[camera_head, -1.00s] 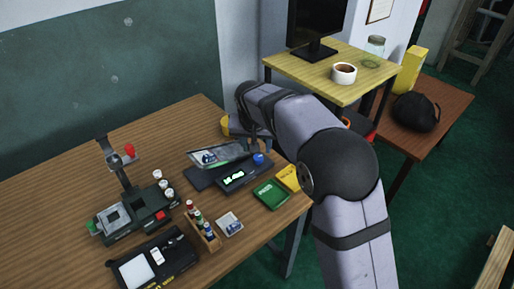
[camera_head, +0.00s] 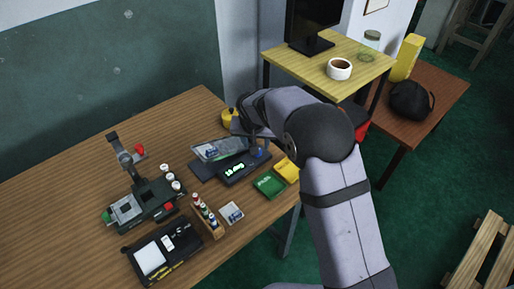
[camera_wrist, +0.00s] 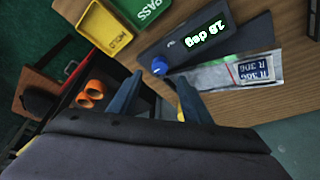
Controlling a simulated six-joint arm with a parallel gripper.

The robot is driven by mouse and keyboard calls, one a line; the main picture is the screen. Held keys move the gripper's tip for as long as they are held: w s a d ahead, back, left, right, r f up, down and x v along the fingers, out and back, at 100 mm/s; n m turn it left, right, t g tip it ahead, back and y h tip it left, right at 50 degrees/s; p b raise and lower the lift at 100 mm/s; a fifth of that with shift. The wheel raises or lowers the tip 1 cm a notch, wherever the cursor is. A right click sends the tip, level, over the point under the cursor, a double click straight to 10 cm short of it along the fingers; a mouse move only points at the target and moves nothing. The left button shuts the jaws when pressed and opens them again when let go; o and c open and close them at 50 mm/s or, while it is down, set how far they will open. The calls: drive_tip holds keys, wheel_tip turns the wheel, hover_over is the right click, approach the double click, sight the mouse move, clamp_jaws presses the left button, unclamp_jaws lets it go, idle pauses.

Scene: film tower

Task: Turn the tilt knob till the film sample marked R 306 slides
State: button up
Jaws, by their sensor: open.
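The tilt stand (camera_head: 205,169) is a dark flat unit on the wooden desk with a lit display (camera_head: 235,170); in the wrist view the display (camera_wrist: 207,33) appears to read 18 deg. Its blue tilt knob (camera_wrist: 161,66) is at the unit's near edge, and shows partly behind my gripper in the head view (camera_head: 260,153). The clear film sample (camera_wrist: 225,75) carries a label reading R 306 and lies on the raised plate. My gripper (camera_wrist: 158,88) is open, its fingers on either side of the line to the knob, with the knob just beyond the tips. No contact shows.
A green PASS tray (camera_head: 269,184) and a yellow HOLD tray (camera_head: 288,169) stand close to the knob. A bottle rack (camera_head: 208,214), a lightbox unit (camera_head: 160,252) and a dark instrument (camera_head: 143,199) occupy the desk further left. Bare desk lies behind the stand.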

drive_tip(key=shift+p+x, duration=0.9)
drive_tip(key=shift+x, duration=2.45)
drive_tip(key=c, duration=1)
